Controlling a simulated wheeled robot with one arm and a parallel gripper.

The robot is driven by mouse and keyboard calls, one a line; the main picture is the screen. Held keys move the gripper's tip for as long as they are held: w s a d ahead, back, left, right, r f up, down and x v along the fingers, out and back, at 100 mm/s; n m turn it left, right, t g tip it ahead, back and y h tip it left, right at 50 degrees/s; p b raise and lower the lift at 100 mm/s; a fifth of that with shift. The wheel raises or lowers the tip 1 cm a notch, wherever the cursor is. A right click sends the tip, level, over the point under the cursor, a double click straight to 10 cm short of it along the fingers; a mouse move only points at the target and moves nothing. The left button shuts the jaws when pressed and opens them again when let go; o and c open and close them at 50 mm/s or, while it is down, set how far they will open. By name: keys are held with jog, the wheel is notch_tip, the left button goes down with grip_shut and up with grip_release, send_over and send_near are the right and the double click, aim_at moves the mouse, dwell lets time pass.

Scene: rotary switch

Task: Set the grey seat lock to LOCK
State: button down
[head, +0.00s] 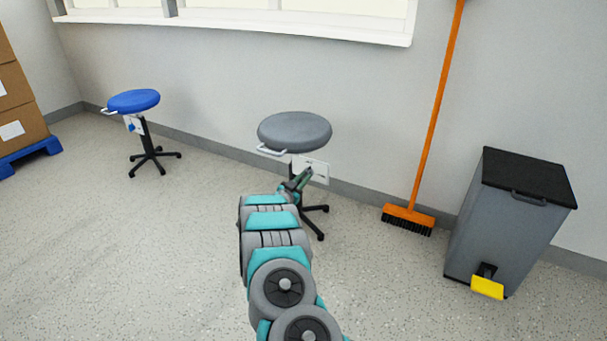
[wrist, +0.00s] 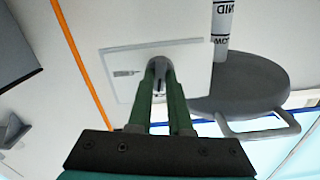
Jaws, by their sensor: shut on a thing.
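The grey stool (head: 295,130) stands by the wall in the middle of the head view. A white plate (head: 319,171) is fixed below its seat. In the wrist view the plate (wrist: 120,64) lies ahead, beside the underside of the grey seat (wrist: 245,83). My gripper (wrist: 161,72) is shut on a small grey knob (wrist: 158,63) on the plate. The fingers hide most of the knob, so its setting cannot be told. A small mark shows on the plate; I cannot read a LOCK label. In the head view my gripper (head: 298,180) reaches the plate from the front.
A white handle (head: 271,151) sticks out at the seat's left. A blue stool (head: 134,102) stands farther left. An orange broom (head: 408,215) and a grey pedal bin (head: 512,215) stand to the right. A column (wrist: 222,20) marked MID and LOW shows in the wrist view.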

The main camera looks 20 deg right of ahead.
jog(key=shift+n+p, duration=0.6)
jog(key=shift+n, duration=0.5)
jog(key=c, duration=0.8)
grip_release()
jog(key=shift+c, duration=0.2)
jog(key=shift+a, duration=0.1)
jog(key=v, duration=0.7)
jog(key=shift+s+a+b, duration=0.25)
jog(key=shift+b, duration=0.1)
